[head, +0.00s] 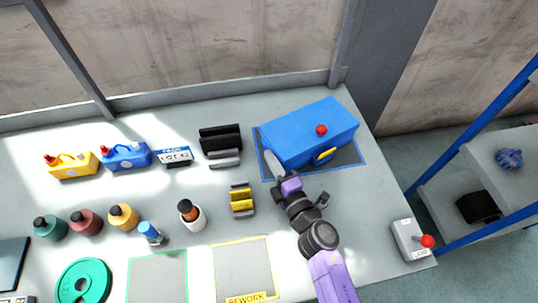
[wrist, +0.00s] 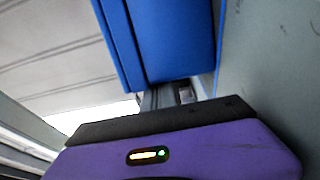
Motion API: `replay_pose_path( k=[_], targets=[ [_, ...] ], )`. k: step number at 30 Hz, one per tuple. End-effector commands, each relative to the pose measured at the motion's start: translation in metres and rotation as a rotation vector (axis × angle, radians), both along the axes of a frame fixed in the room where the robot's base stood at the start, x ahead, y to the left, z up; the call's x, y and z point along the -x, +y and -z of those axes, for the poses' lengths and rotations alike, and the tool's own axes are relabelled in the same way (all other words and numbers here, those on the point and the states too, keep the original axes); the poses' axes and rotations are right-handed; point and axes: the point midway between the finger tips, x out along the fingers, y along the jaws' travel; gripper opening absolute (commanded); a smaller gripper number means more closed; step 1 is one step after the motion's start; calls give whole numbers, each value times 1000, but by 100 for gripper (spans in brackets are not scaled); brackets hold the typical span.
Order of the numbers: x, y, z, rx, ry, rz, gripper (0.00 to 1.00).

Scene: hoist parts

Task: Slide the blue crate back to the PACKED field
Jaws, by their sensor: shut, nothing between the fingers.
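The blue crate (head: 312,128) stands upright near the back right of the bench, with a red knob on top and a yellow handle on its front. It covers most of a dark field with a blue outline (head: 349,158); bare strips show in front and at the left. No PACKED lettering is readable. My gripper (head: 283,178) is shut and empty at the crate's front left corner. In the wrist view the shut fingers (wrist: 165,97) are close to the blue crate (wrist: 172,40); I cannot tell whether they touch.
A yellow ribbed part (head: 241,199) and black-and-grey blocks (head: 221,145) stand left of the crate. A yellow-outlined REWORK field (head: 243,268) is empty in front. A grey switch box with a red knob (head: 410,240) sits at the right edge. Bottles and cans stand further left.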

Motion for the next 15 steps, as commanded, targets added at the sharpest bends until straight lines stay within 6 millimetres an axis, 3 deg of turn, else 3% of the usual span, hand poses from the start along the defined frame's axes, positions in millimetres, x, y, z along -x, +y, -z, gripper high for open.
replay_pose_path(
  k=[10, 15],
  targets=[
    [-3, 9, 1, 0, -1, -1, 0],
    [-3, 7, -30, 0, -1, 2, 0]
  ],
)
